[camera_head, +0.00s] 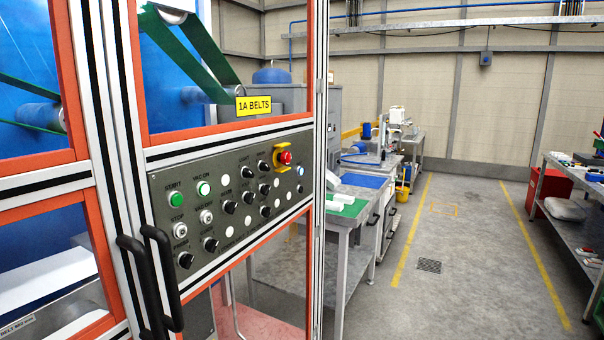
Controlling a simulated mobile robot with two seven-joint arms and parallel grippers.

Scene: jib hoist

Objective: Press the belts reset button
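A grey control panel (236,229) is set in the front of an orange-framed machine at left. Most labels are too small to read, so I cannot tell which button is the belts reset. Neither gripper is in view.
Black door handles (147,287) stick out below the panel's left end. A workbench (345,220) stands just right of the machine, with more benches behind. A shelf bench (572,222) is at far right. The floor (471,270) between is clear, with yellow lines.

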